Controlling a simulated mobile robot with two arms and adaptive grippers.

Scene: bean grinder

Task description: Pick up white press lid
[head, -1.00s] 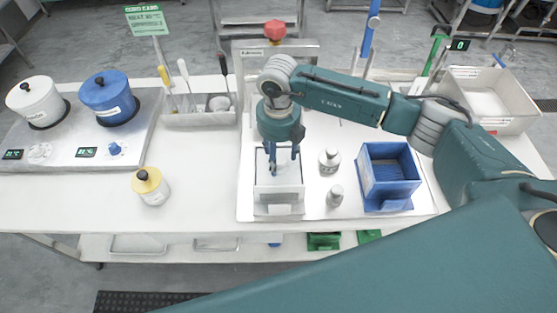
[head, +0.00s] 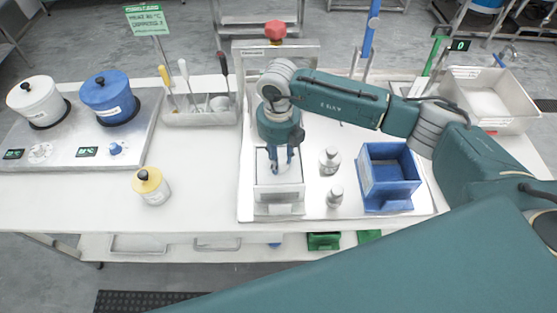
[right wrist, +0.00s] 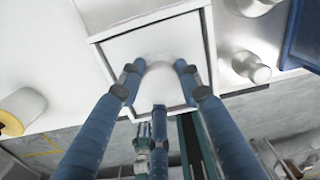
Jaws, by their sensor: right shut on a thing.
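The white press lid (right wrist: 158,78) appears as a pale rounded shape between the fingers in the right wrist view. It is hard to tell apart from the white square press box (right wrist: 202,25) around it. My right gripper (head: 280,168) points down over the press box (head: 278,197), at the middle of the worktable. In the right wrist view its three blue fingers (right wrist: 158,85) are shut around the lid. The fingers hide part of the lid, and its height over the box is unclear. My left gripper is not in view.
A tool holder (head: 200,119) is behind.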

